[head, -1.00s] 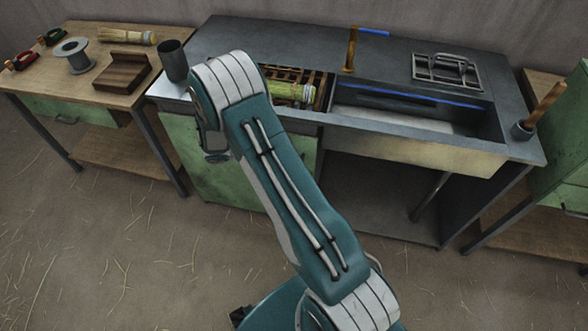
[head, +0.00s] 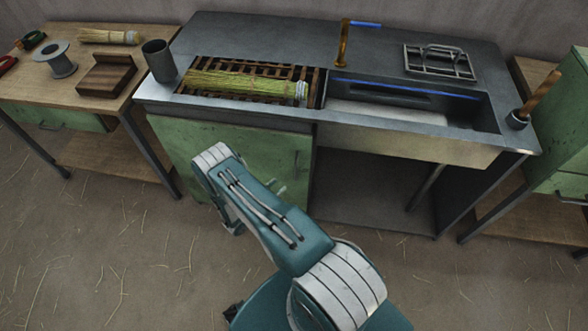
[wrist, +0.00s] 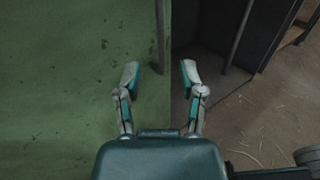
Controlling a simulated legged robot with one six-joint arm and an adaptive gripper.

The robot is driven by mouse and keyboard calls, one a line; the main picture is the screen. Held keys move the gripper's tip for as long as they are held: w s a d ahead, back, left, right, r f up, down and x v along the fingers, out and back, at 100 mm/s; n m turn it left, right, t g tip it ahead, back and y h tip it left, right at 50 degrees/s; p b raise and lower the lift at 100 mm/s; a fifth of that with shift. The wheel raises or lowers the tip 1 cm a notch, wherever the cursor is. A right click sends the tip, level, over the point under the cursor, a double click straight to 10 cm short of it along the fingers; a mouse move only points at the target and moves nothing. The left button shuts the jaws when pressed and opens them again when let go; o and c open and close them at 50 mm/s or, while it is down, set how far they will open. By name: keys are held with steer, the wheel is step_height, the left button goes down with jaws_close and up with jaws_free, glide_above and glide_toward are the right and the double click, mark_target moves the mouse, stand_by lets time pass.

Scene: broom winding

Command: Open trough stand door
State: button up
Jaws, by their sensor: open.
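The trough stand door (head: 225,145) is a green panel at the left front of the stand and looks shut. It also fills the left of the wrist view (wrist: 60,80). Its slim upright handle (head: 296,160) is near its right edge. In the wrist view a dark vertical bar, which looks like this handle (wrist: 160,35), runs between the lines of my two fingers. My gripper (wrist: 159,74) is open and empty, facing the door beside its right edge. In the head view my arm hides most of the gripper. I cannot tell whether the fingers touch the handle.
Right of the door is an open dark space under the trough basin (head: 400,148). A straw bundle (head: 240,84) lies on the slatted grate above the door. A wooden bench (head: 75,95) stands at left. The floor in front is clear but for loose straw.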

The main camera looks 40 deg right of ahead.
mark_target(296, 170)
steer(key=d, duration=0.6)
steer(key=w+d, duration=0.1)
steer(key=d, duration=0.2)
steer(key=shift+d, duration=0.4)
jaws_close()
